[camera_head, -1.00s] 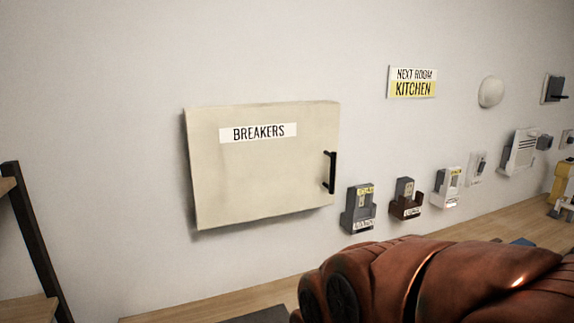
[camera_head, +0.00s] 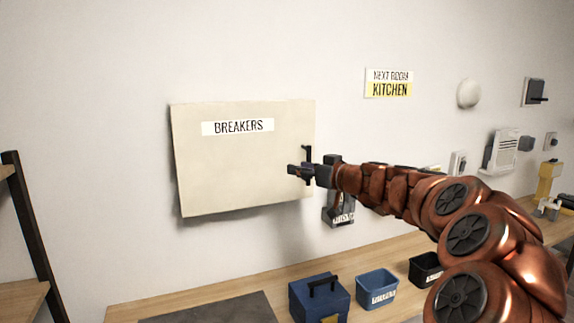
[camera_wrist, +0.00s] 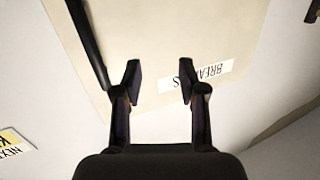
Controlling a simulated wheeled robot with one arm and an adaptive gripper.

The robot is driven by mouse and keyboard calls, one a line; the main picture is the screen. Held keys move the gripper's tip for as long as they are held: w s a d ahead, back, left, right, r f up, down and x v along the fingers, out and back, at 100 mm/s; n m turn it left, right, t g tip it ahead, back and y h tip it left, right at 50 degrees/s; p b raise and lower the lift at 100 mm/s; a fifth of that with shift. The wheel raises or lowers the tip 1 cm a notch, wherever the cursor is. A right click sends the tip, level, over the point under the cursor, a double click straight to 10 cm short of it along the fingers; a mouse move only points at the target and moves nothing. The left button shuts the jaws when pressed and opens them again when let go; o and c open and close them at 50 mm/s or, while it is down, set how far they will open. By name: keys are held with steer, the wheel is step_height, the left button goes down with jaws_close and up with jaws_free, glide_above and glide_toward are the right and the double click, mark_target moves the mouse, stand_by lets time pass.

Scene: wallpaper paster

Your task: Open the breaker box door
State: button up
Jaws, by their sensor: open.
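The breaker box door (camera_head: 235,165) is a cream panel on the wall with a "BREAKERS" label (camera_head: 237,127). It looks shut. Its black bar handle (camera_head: 307,150) is upright near the right edge, partly hidden behind my gripper. My gripper (camera_head: 290,170) is in front of the door's right side, beside the handle. In the wrist view my gripper (camera_wrist: 158,85) is open, with nothing between its fingers. There the door (camera_wrist: 160,35) fills the middle, and the handle (camera_wrist: 88,42) runs just left of the left finger, outside the jaws. I cannot tell whether they touch.
A wooden counter (camera_head: 250,280) runs below, with a blue toolbox (camera_head: 319,300), a blue bin (camera_head: 376,289) and a black bin (camera_head: 426,270). A wall holder (camera_head: 338,212) hangs below my arm. A dark-framed shelf (camera_head: 30,240) stands at the left.

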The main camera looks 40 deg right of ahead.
mark_target(310, 157)
steer(key=s+d+m+h, duration=0.1)
steer(key=s+d+h, duration=0.15)
steer(key=d, duration=0.55)
steer(key=shift+t, duration=0.4)
steer(key=w, duration=0.2)
steer(key=w+p, duration=0.1)
steer(key=w, duration=0.1)
steer(key=w+p, duration=0.1)
steer(key=w, duration=0.1)
steer(key=shift+w+a+r, duration=0.2)
steer(key=shift+w+r, duration=0.1)
steer(key=shift+r, duration=0.1)
steer(key=shift+w+d+f, duration=0.1)
steer(key=shift+w+d, duration=0.05)
steer(key=shift+w, duration=0.75)
jaws_close()
